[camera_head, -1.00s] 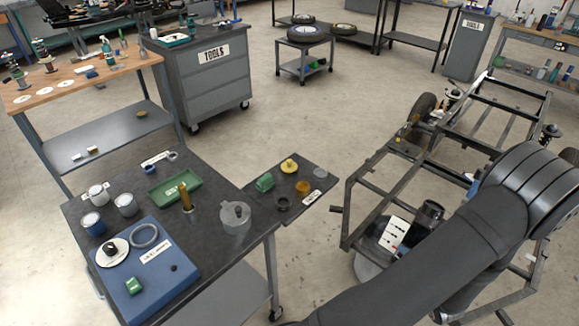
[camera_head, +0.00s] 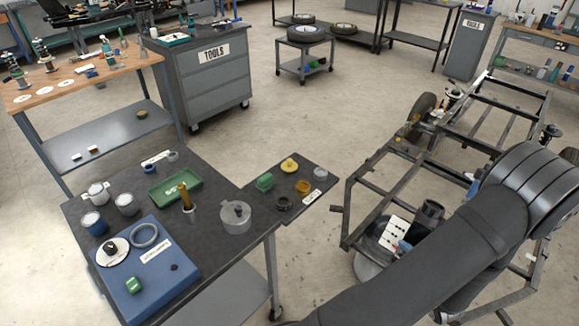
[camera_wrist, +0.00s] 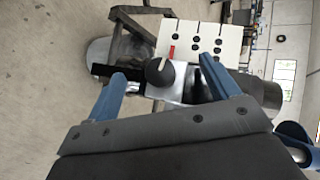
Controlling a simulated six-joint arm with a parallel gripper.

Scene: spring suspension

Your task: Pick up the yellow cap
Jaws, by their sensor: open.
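The yellow cap (camera_head: 289,165) sits on the dark side shelf to the right of the main bench, among other small parts. It looks round with a raised knob on top. My gripper is at the lower right in the head view, far from the cap, beside the cart frame and mostly hidden by my own arm. In the wrist view my gripper (camera_wrist: 160,88) has its two blue fingers spread wide apart. A white panel with black dots (camera_wrist: 200,42) and a black knob (camera_wrist: 159,71) lie beyond the fingers. The cap does not show in the wrist view.
Near the cap on the shelf (camera_head: 255,194) are a green block (camera_head: 265,182), an orange cap (camera_head: 303,187), a dark ring (camera_head: 283,203) and a grey ring (camera_head: 320,173). The metal cart frame (camera_head: 365,207) stands between my arm and the shelf. Open floor lies behind the shelf.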

